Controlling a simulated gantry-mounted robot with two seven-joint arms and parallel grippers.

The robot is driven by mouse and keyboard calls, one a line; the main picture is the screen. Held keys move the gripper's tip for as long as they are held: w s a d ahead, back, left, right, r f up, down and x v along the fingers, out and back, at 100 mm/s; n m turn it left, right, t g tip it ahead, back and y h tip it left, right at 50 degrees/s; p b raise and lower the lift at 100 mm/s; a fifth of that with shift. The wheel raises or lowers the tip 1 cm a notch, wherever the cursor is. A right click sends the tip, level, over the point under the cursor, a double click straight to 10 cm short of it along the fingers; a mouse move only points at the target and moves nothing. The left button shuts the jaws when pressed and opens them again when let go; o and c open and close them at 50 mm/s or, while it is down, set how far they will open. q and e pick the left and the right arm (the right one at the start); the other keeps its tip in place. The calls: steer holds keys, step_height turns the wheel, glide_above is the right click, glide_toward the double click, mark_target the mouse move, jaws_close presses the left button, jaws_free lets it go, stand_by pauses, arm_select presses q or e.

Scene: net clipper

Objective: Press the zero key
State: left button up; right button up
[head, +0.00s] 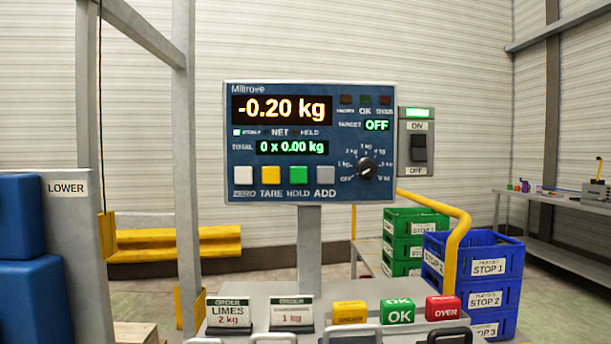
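The zero key is the white square key (243,175) labelled ZERO, at the lower left of the blue scale panel (310,214). To its right are a yellow TARE key (271,175), a green HOLD key (299,175) and a grey ADD key (326,175). The main display (282,109) reads -0.20 kg. The total display (292,147) reads 0 x 0.00 kg. Nothing covers the zero key. Neither of my grippers shows in the head view.
The panel stands on a grey post (309,245). Order cards (233,312) and yellow, green and red blocks (397,311) sit below it. A grey upright (187,200) and blue boxes (35,290) stand left. Blue crates (484,267) and a yellow rail (457,245) are right.

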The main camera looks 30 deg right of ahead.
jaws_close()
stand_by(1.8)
